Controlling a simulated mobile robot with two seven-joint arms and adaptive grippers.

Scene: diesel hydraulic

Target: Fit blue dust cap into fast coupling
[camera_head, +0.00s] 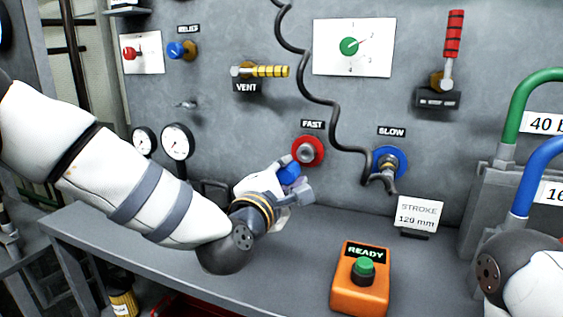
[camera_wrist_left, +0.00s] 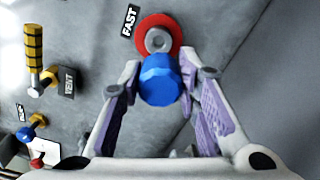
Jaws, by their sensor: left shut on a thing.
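The blue dust cap (camera_head: 290,174) is held between the fingers of my left gripper (camera_head: 297,178), which is shut on it. In the left wrist view the cap (camera_wrist_left: 160,80) sits between the fingertips (camera_wrist_left: 168,82). The fast coupling (camera_head: 307,152) is a metal fitting on a red ring under the FAST label. In the left wrist view the coupling (camera_wrist_left: 158,40) shows just beyond the cap, and the cap overlaps the lower part of the red ring. I cannot tell whether the cap touches it. My right gripper is not in view; only part of my right arm shows.
An orange READY box (camera_head: 361,279) and a STROKE sign (camera_head: 419,214) stand on the bench (camera_head: 290,248). Gauges (camera_head: 177,141) are at left.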

